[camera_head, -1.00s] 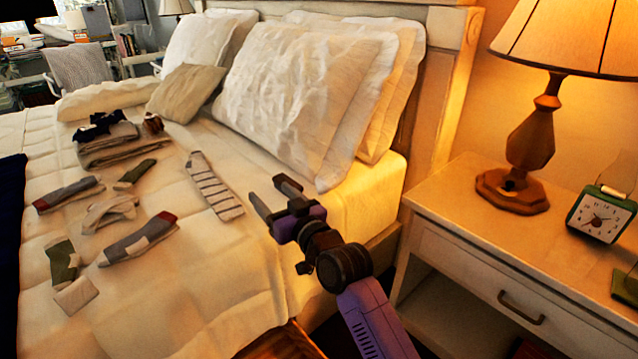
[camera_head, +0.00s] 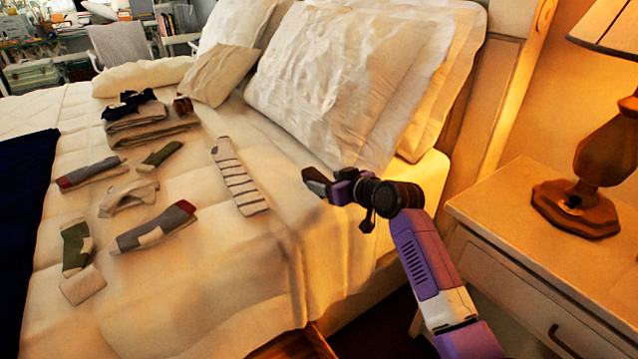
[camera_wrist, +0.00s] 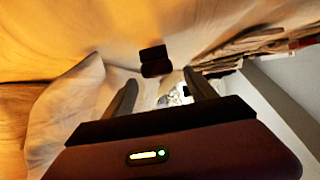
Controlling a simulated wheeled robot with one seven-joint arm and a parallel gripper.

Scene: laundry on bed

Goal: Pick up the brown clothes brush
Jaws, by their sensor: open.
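A small dark brown block-like object (camera_head: 183,105) lies on the bed beside the beige cushion and the folded clothes; it looks like the brush, but is too small to be sure. In the wrist view a dark brown object (camera_wrist: 155,60) shows beyond the fingertips, apart from them; it may be the same thing. My gripper (camera_head: 311,183) is above the bed's near side, right of the striped sock and in front of the big pillows, well short of the brown object. Its two fingers (camera_wrist: 160,92) stand apart in the wrist view with nothing held.
A striped sock (camera_head: 238,175) lies between my gripper and the folded clothes (camera_head: 150,130). Several other socks lie farther left. White pillows (camera_head: 335,85) stand behind my gripper. A nightstand (camera_head: 540,215) with a lamp (camera_head: 590,165) is at right. The bed's front middle is clear.

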